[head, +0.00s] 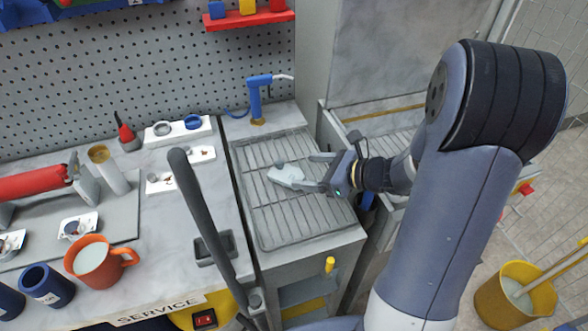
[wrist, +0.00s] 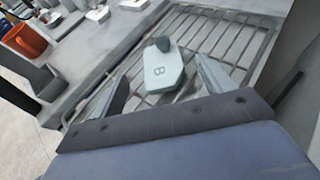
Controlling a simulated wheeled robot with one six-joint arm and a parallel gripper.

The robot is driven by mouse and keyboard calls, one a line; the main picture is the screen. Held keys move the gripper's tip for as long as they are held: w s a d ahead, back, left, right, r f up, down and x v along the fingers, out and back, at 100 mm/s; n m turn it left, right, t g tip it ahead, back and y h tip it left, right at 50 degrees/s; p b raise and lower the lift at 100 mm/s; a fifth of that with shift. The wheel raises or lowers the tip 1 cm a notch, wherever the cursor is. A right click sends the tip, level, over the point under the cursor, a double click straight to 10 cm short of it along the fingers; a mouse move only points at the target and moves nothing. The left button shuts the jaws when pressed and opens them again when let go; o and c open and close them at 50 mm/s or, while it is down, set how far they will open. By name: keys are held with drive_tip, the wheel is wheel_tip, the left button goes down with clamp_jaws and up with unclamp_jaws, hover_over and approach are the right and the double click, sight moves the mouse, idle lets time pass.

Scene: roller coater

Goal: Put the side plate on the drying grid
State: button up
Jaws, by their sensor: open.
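The side plate (head: 287,174) is a pale flat piece with a dark grey knob, and it lies on the drying grid (head: 270,215). In the wrist view the side plate (wrist: 163,68) shows a letter like "B" and rests on the wire bars of the grid (wrist: 215,35). My gripper (head: 310,171) is open at the right of the plate, just above the grid. In the wrist view its two fingers (wrist: 160,85) stand apart on either side of the plate, with gaps to it. The plate's underside is hidden.
A blue hand tool (head: 254,95) stands behind the grid. On the bench at left are an orange mug (head: 95,262), a red roller (head: 35,182) and small white trays. A dark lever (head: 205,220) rises left of the grid. A yellow bucket (head: 510,295) stands at lower right.

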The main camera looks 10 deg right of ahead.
drive_tip(key=shift+v, duration=1.9)
